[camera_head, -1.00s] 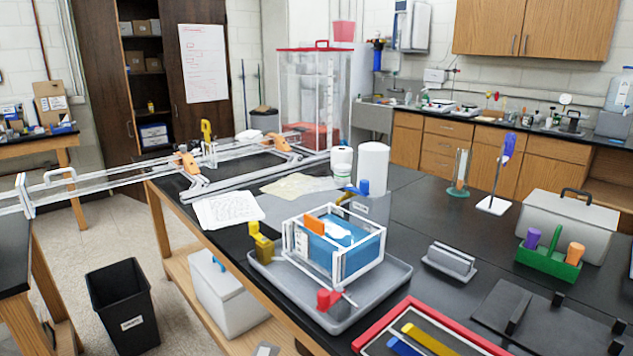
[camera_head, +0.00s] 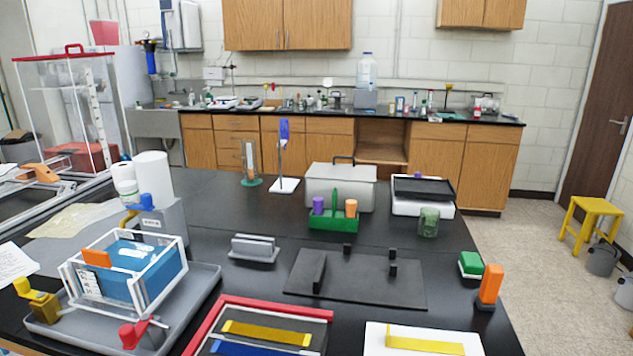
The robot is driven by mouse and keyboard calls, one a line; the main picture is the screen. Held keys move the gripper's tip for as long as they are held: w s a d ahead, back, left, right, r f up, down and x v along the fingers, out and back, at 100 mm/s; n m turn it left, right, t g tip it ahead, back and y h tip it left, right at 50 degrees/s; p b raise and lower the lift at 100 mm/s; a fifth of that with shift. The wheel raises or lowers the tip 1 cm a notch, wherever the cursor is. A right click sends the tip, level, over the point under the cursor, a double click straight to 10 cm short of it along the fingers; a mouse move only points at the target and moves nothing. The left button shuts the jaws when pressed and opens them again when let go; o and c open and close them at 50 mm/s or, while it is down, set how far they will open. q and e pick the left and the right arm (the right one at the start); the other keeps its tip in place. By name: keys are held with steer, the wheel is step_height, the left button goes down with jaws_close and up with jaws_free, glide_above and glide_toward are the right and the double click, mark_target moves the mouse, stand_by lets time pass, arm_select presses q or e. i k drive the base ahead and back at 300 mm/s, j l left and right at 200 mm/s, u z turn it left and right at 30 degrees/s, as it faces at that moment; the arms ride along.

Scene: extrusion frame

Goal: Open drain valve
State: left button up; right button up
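A small clear tank with a white frame (camera_head: 172,287) holds blue liquid and an orange piece (camera_head: 97,258). It stands on a grey tray (camera_head: 195,303) at the lower left. A valve with a red handle (camera_head: 133,333) sits at the tank's front corner. A brass-coloured valve with a yellow handle (camera_head: 38,300) is at its left side. A blue-handled valve (camera_head: 146,203) is on a grey block behind the tank. I cannot tell from labels which is the drain valve, or whether any is open. Neither of my grippers shows.
A red-framed tray (camera_head: 270,304) with yellow and blue bars lies right of the tank. A grey block on a plate (camera_head: 254,248), a black plate with posts (camera_head: 370,283) and a green caddy (camera_head: 333,219) stand further right.

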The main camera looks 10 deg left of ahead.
mark_target(21, 284)
steer(key=u, duration=1.25)
